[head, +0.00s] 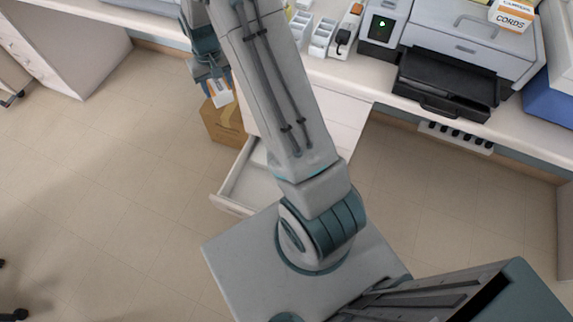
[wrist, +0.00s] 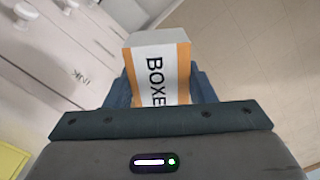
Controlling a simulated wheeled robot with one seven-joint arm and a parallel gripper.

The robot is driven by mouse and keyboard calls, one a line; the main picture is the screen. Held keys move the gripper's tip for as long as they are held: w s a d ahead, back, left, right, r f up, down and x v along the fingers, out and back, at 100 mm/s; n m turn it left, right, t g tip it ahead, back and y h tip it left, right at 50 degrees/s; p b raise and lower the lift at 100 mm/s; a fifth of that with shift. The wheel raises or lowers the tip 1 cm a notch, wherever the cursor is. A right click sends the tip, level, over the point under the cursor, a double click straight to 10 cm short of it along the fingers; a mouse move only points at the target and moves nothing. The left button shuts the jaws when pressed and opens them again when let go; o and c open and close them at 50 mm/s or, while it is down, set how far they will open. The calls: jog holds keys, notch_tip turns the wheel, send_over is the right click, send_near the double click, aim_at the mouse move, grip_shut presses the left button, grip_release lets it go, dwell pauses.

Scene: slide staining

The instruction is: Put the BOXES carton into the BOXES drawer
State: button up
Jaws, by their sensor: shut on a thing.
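The BOXES carton (wrist: 156,68), white with orange edges and dark lettering, sits between the fingers of my gripper (wrist: 158,88) in the wrist view. In the head view the carton (head: 221,93) hangs below my gripper (head: 215,82), which is shut on it, at the upper left in front of the bench. An open drawer (head: 234,202) sticks out from the bench below and to the right of the carton. My arm hides much of the drawer, and its label does not show in the head view.
A brown cardboard box (head: 224,122) stands on the floor beside the open drawer, below the carton. The bench top holds a printer (head: 470,45), small trays (head: 322,38) and a CORDS carton (head: 513,17). In the wrist view, a drawer front reads INK (wrist: 80,76).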

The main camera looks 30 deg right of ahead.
jog(key=s+d+f+m+b, duration=0.35)
jog(key=f+b, duration=0.55)
jog(key=f, duration=0.6)
jog(key=s+d+f+m+b, duration=0.35)
jog(key=f+b, duration=0.55)
jog(key=f, duration=0.5)
jog(key=s+d+f+m+b, duration=0.4)
jog(key=f+b, duration=0.5)
jog(key=f, duration=0.6)
jog(key=shift+n, duration=0.3)
jog(key=a+f, duration=0.2)
jog(key=a, duration=0.1)
jog(key=a+f+b, duration=0.1)
jog(key=a+f, duration=0.1)
jog(key=a, duration=0.2)
jog(key=a+f+b, duration=0.1)
jog(key=a+f, duration=0.1)
jog(key=a, duration=0.2)
jog(key=shift+w+f, duration=0.15)
jog(key=shift+w, duration=0.25)
jog(key=shift+a+f+b, duration=0.1)
jog(key=shift+f+b, duration=1)
jog(key=shift+f, duration=0.85)
jog(key=shift+f, duration=0.15)
jog(key=o, duration=0.5)
jog(key=shift+f, duration=0.1)
jog(key=o, duration=0.5)
jog(key=shift+c, duration=0.2)
